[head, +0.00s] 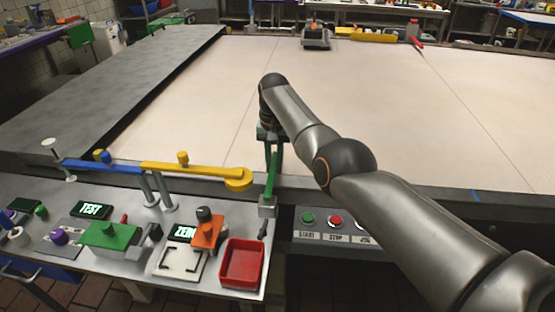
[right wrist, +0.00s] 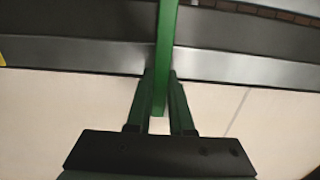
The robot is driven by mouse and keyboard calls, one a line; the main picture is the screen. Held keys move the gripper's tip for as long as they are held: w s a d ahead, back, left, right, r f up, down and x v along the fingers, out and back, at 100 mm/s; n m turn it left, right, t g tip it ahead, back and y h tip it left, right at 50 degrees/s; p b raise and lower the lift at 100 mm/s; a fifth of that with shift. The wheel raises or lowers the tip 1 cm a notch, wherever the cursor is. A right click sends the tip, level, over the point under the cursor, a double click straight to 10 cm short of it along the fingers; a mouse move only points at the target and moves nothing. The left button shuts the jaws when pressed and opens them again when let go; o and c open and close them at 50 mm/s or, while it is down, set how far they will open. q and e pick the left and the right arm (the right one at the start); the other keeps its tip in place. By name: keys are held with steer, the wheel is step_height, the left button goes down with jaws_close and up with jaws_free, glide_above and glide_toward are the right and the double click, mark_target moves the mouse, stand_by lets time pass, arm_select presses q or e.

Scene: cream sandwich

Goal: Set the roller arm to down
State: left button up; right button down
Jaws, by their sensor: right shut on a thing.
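A slim green lever (head: 271,178), which I take to be the roller arm, stands nearly upright on a small grey block (head: 267,207) at the right end of the bench. In the right wrist view the green lever (right wrist: 166,50) runs down between the two fingers. My right gripper (head: 273,150) reaches it from above and is shut on its upper part. The same gripper (right wrist: 162,90) shows its dark green fingers on both sides of the lever. My left gripper is not in view.
A yellow arm (head: 195,169) and a blue arm (head: 105,166) lie level on posts just left of the lever. A red tray (head: 242,262) sits below it. A panel with start and stop buttons (head: 335,220) is to the right. The wide pale belt (head: 190,110) behind is mostly clear.

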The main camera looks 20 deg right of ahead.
steer(key=shift+f, duration=0.1)
stand_by(0.4)
steer(key=c, duration=0.8)
jaws_free()
step_height(320, 180, up, 7)
steer(key=shift+w+r, duration=0.1)
steer(key=shift+w, duration=0.05)
steer(key=shift+d+r+p, duration=0.1)
steer(key=shift+r+p, duration=2.6)
steer(key=shift+p, duration=0.4)
steer(key=shift+f, duration=0.1)
